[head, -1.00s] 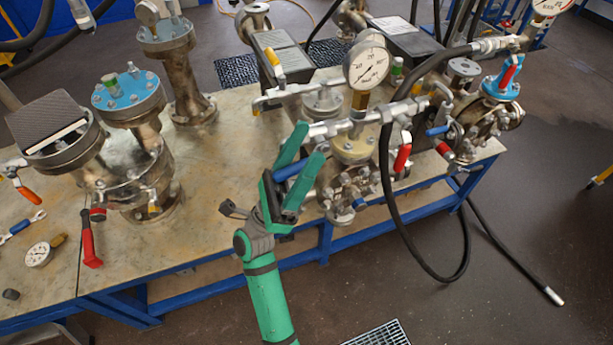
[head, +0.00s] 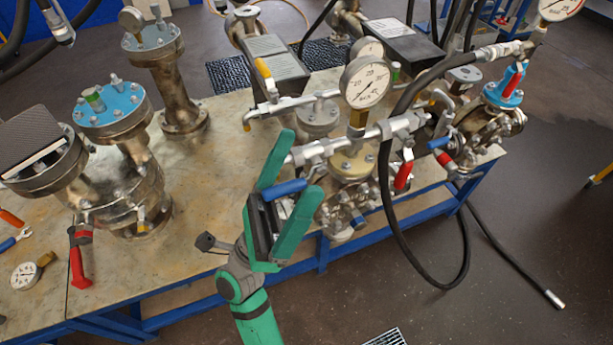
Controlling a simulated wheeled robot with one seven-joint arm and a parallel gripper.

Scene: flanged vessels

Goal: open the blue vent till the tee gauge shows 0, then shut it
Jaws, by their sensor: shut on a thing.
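My green gripper (head: 284,190) is at the left end of a silver tee pipe (head: 345,145), in front of the right-hand vessel. The blue vent handle (head: 287,189) lies between its two fingers, and I take the gripper to be shut on it. The handle lies nearly level, its right end slightly raised. The valve body under the handle is partly hidden by the fingers. The tee gauge (head: 367,82), round and white-faced, stands above the pipe on a brass stem. Its needle is visible off the upright, but the exact reading is too small to tell.
Red levers (head: 403,175) and another blue handle (head: 439,143) sit to the right. A black hose (head: 388,215) loops down in front of the bench. Flanged vessels (head: 127,180) stand at left. A loose gauge (head: 25,275) lies on the bench top (head: 215,215).

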